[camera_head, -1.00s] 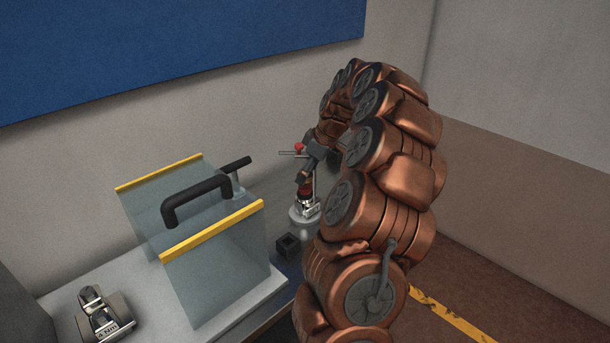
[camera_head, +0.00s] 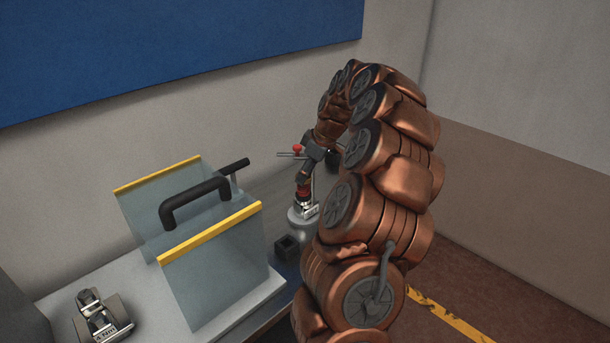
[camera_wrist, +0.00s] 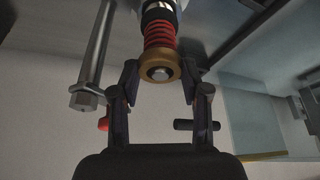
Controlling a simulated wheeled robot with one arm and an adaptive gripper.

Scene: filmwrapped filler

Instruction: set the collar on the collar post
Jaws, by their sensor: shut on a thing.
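My gripper (camera_wrist: 159,78) points down at a stand. It is shut on a brass-coloured ring (camera_wrist: 147,66) with a bolt head in its middle, at the end of a red spring (camera_wrist: 160,37). I cannot tell for sure whether this ring is the collar. In the head view my gripper (camera_head: 303,180) is over a small silver fixture (camera_head: 305,209) with a red part, on a round base (camera_head: 296,221). A metal post (camera_wrist: 94,52) stands beside the spring, apart from the ring. I cannot tell whether it is the collar post. My arm hides part of the stand.
A clear guard (camera_head: 215,285) with yellow edges and a black handle (camera_head: 195,197) stands left of the stand. A dark square block (camera_head: 287,247) sits near the stand. A silver clamp-like piece (camera_head: 102,318) lies front left. A red knob (camera_head: 297,148) is close to my gripper.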

